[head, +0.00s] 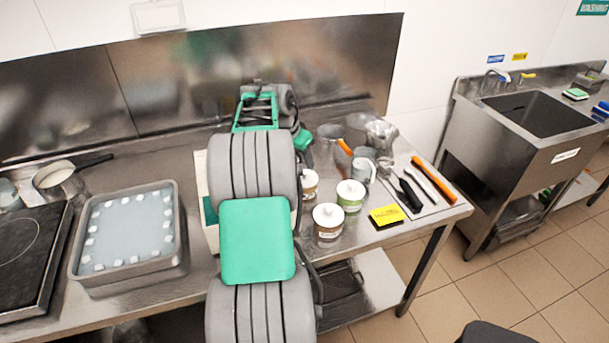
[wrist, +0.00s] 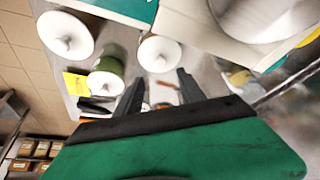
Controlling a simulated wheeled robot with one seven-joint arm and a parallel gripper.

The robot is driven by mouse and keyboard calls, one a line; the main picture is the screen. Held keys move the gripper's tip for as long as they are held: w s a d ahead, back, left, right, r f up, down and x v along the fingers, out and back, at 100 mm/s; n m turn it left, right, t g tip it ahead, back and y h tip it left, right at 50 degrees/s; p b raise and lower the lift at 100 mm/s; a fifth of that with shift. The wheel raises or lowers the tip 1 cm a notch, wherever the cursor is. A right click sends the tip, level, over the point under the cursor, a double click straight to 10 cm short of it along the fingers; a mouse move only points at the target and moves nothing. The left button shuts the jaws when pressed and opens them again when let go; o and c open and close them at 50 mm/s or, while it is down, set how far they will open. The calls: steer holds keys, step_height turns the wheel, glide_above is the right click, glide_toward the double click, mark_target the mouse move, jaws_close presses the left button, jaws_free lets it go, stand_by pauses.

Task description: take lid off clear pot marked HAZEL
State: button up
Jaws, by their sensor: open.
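Three small lidded pots stand on the steel bench; I cannot read which is marked HAZEL. The front pot (head: 328,222) has a white knobbed lid and brownish contents; its lid also shows in the wrist view (wrist: 65,36). The green pot (head: 350,196) stands behind it to the right, its lid also in the wrist view (wrist: 105,84). The third pot (head: 309,184) is partly hidden by my arm; its white lid (wrist: 158,54) is in place near my fingertips. My gripper (wrist: 158,86) is open and empty, its fingers apart from each other. My arm hides part of the bench.
Metal jugs (head: 381,133) and a mat with tools (head: 432,180) are behind and right. A grey tray (head: 178,250) with white pieces and a hob (head: 35,250) are left. A sink (head: 540,112) is far right.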

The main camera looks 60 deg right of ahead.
mark_target(304, 172)
steer(key=x, duration=0.2)
steer(key=p+x, duration=0.1)
steer(key=x, duration=0.1)
steer(key=p+x, duration=0.1)
steer(key=x, duration=0.1)
steer(key=shift+w+a+f, duration=0.2)
steer(key=shift+w+f, duration=0.05)
steer(key=shift+f, duration=0.05)
steer(key=shift+c, duration=0.4)
jaws_close()
